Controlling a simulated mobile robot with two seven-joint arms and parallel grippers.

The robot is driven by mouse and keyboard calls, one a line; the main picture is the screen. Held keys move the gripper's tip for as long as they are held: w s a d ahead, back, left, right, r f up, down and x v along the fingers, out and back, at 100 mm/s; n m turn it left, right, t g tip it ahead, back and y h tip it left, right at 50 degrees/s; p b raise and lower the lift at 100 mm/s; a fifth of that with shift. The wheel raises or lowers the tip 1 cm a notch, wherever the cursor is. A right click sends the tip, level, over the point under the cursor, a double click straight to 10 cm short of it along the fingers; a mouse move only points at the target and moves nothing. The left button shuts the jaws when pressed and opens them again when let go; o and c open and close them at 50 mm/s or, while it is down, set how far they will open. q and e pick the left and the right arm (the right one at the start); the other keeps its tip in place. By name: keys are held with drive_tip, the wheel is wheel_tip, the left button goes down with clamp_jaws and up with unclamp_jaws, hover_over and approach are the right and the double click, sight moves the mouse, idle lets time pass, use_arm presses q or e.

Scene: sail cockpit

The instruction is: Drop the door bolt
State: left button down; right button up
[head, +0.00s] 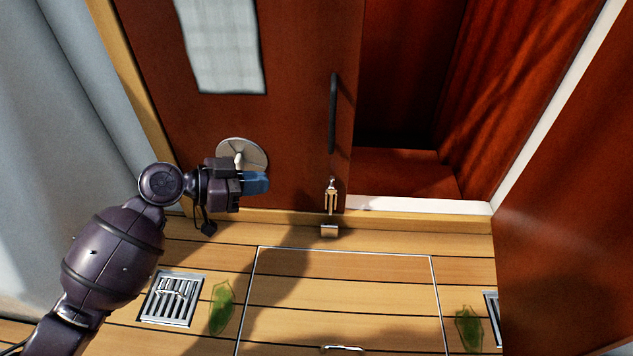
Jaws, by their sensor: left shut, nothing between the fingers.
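The door (260,130) is a reddish-brown wooden panel with a dark upright handle (333,113) near its right edge. The door bolt (331,194) is a small metal fitting low on the door, near that edge. Below it, a small metal keeper (329,231) sits on the light wooden deck, with a gap between the two. My left gripper (262,183) is shut and empty, left of the bolt and apart from it, in front of a round metal disc (242,152) on the door. My right gripper is not in view.
A dark opening (402,90) lies right of the door. Another brown panel (575,240) stands at the right. The planked deck has a hatch outline (345,298), a metal grate (172,298) and green leaves (222,307). Space between gripper and bolt looks clear.

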use_arm(q)
drive_tip(key=shift+w+d+r+m+h, duration=0.3)
drive_tip(key=shift+w+r+m, duration=0.15)
drive_tip(key=shift+r, duration=0.2)
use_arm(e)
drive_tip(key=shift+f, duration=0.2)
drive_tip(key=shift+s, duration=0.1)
use_arm(q)
drive_tip(key=w+d+f+b, duration=0.1)
drive_tip(key=w+d+f, duration=0.1)
drive_tip(key=d, duration=0.3)
drive_tip(key=w+d+f+b, duration=0.1)
drive_tip(key=w+d+f, duration=0.1)
drive_tip(key=d+f, duration=0.2)
drive_tip(key=shift+d+f, duration=0.2)
drive_tip(key=shift+d, duration=0.65)
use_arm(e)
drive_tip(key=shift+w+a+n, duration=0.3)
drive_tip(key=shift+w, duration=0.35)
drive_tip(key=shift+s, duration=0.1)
